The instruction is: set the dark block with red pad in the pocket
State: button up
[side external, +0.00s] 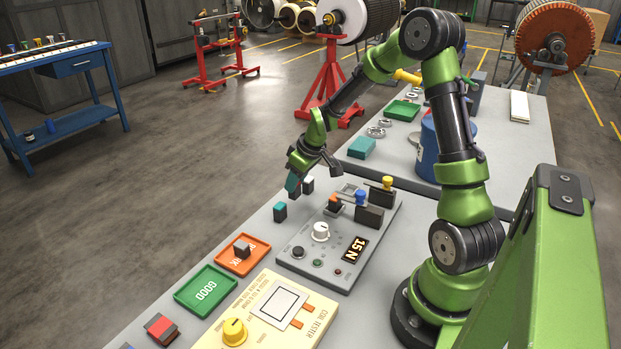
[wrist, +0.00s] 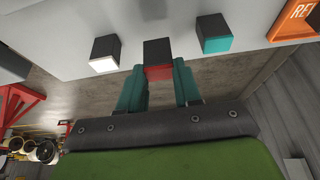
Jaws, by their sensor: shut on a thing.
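My gripper (side external: 292,184) has teal fingers and is low at the far edge of the grey bench. In the wrist view my gripper (wrist: 157,70) is shut on the dark block with red pad (wrist: 158,50), its red face toward the palm. The fingers hide this block in the side view. A dark block with white pad (side external: 308,184) and one with teal pad (side external: 280,211) stand on either side of it. The grey fixture plate (side external: 293,255) carries a clamp, knobs and a "15 N" display. I cannot clearly make out the pocket on it.
An orange tray (side external: 232,263) holding a dark block, a green "GOOD" tray (side external: 190,302) and a cream coil tester (side external: 260,335) line the bench. A blue drum (side external: 428,160) stands near my arm.

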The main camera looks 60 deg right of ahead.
notch_tip(320, 180, up, 6)
jog(key=shift+f, duration=0.25)
jog(key=s+d+r, duration=0.4)
jog(key=s+d, duration=0.6)
jog(key=s, duration=0.2)
jog(key=shift+w+f, duration=0.15)
jog(key=shift+f, duration=1.2)
jog(key=shift+w+f, duration=0.1)
jog(key=shift+f, duration=1.2)
jog(key=shift+f, duration=0.35)
jog(key=shift+f, duration=0.6)
jog(key=shift+f, duration=1.4)
dwell(0.4)
